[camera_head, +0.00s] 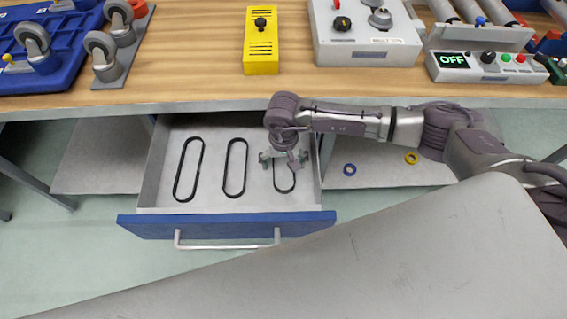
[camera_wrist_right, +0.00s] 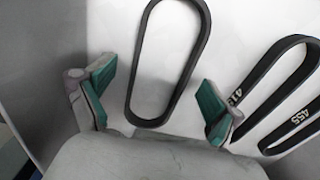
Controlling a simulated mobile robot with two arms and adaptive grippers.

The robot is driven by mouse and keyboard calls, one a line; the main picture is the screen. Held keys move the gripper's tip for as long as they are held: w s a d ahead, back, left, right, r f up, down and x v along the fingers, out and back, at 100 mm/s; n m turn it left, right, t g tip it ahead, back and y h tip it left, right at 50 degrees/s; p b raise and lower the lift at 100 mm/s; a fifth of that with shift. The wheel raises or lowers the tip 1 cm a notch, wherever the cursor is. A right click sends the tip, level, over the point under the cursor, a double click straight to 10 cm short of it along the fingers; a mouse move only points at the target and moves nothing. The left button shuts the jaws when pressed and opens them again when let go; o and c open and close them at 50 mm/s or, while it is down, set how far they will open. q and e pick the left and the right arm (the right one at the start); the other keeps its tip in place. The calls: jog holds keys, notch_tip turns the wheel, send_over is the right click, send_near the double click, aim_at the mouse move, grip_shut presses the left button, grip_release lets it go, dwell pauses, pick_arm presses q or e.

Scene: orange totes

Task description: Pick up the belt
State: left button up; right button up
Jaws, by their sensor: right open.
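Three black loop belts lie flat in an open drawer: a left belt (camera_head: 178,172), a middle belt (camera_head: 226,168) and a right belt (camera_head: 285,192). My right gripper (camera_head: 281,160) is over the right belt and hides part of it. In the right wrist view my gripper (camera_wrist_right: 157,96) is open, its green-padded fingers on either side of the near end of one belt (camera_wrist_right: 137,65). Nothing is held. Two other belts (camera_wrist_right: 255,84) (camera_wrist_right: 287,142) lie to the right there, with white numbers, one reading 455. My left gripper is not in view.
The drawer (camera_head: 227,225) has a blue front and a metal handle. The workbench edge (camera_head: 200,105) runs just behind it. On the bench stand a yellow box (camera_head: 261,62), a grey control box (camera_head: 368,52) and casters (camera_head: 104,60). Blue and yellow rings (camera_head: 349,170) (camera_head: 411,158) lie right of the drawer.

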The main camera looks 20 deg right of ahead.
jog(key=c, duration=1.2)
notch_tip(320, 180, up, 10)
jog(key=shift+r+b, duration=0.1)
jog(key=shift+b, duration=0.4)
